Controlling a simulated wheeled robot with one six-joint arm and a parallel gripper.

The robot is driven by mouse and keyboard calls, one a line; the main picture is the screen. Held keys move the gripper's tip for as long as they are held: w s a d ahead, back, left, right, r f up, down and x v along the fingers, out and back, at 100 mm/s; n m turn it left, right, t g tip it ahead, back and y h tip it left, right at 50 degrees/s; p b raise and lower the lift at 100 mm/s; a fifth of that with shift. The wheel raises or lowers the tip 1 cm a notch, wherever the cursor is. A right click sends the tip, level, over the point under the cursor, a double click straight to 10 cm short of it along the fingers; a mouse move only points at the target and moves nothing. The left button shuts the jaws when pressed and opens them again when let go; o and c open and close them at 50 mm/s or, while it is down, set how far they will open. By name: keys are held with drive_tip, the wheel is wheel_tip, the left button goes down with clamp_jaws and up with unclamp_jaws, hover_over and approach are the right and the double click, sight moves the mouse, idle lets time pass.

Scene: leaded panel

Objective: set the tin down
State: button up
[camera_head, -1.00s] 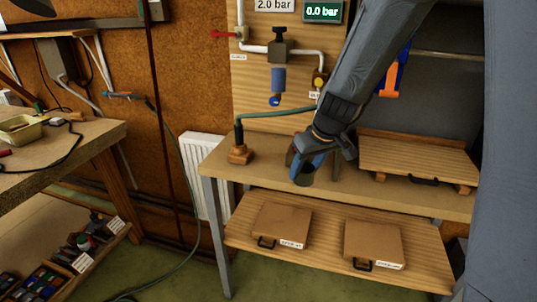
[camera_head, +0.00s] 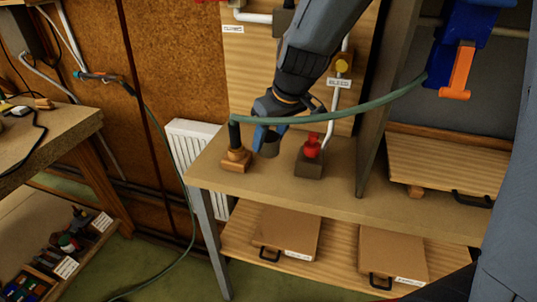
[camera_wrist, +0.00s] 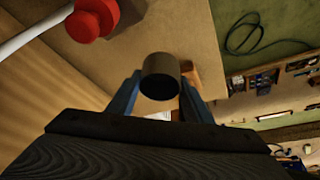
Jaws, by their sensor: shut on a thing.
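The tin is a small grey-dark cylinder. In the wrist view the tin (camera_wrist: 161,68) sits between the two blue fingers of my gripper (camera_wrist: 157,92), with its dark round end toward the camera. In the head view the tin (camera_head: 270,147) is partly covered by my gripper (camera_head: 264,139), which is shut on it. The tin is at the workbench top (camera_head: 335,190), between a wooden block (camera_head: 236,160) on the left and a red-topped valve (camera_head: 311,147) on the right. I cannot tell whether its lower end touches the bench.
A wooden board (camera_head: 437,171) with a black handle stands on the right. Two flat brown boxes (camera_head: 286,230) lie on the lower shelf. The bench front is clear.

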sight(269, 154)
drive_tip(key=shift+f+b, duration=0.3)
drive_tip(key=shift+f, duration=2.45)
drive_tip(key=shift+f, duration=0.2)
drive_tip(key=o, duration=1.1)
drive_tip(key=shift+c, duration=0.2)
drive_tip(key=shift+r, duration=0.15)
